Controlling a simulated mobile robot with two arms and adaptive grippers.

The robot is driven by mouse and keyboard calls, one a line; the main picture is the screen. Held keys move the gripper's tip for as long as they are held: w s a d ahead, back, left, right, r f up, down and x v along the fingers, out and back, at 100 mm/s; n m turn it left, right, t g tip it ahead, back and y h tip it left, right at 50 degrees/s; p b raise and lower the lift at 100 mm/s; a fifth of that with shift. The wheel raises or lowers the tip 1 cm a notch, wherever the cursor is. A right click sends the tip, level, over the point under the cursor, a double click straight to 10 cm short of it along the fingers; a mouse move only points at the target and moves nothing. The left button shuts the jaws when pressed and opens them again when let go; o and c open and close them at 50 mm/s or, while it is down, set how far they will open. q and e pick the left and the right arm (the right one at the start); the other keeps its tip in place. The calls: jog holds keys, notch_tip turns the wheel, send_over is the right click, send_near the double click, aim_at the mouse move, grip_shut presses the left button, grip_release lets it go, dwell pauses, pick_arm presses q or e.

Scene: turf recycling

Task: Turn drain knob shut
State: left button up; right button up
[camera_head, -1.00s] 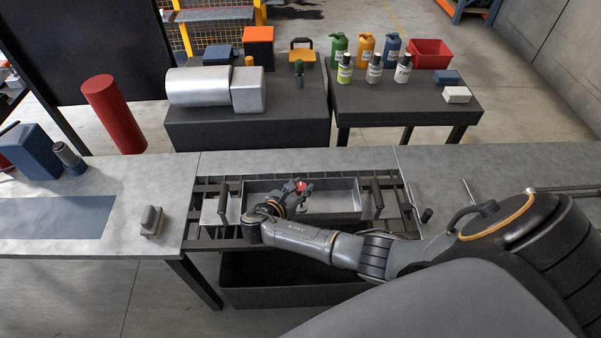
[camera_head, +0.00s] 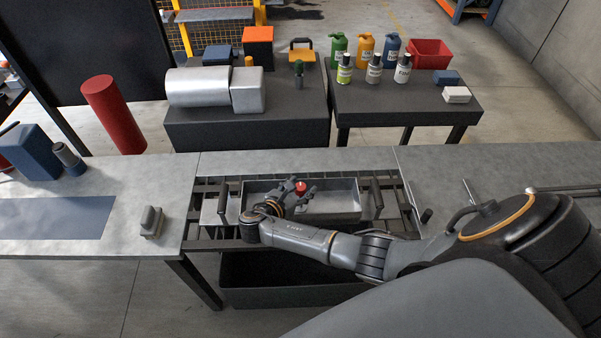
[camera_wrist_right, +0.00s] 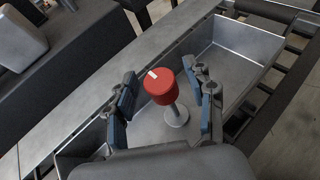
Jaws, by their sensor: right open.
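The red drain knob (camera_head: 301,187) stands upright in the metal tray (camera_head: 345,197) set into the bench. In the right wrist view the knob (camera_wrist_right: 160,87) is a red cap with a white mark on top, on a grey stem with a round foot. My right gripper (camera_head: 296,190) is open at the knob. In the right wrist view its two blue-padded fingers (camera_wrist_right: 165,105) stand to either side of the knob, with gaps visible, the left finger nearer the tray's wall. My left gripper is not in view.
The tray has black handles, the right one (camera_head: 376,193) and the left one (camera_head: 223,203), and sits in a slatted frame. A black bin (camera_head: 290,297) is below. A grey block (camera_head: 151,222) is on the bench at left. The bench at right is mostly clear.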

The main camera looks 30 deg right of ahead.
jog(key=v, duration=1.2)
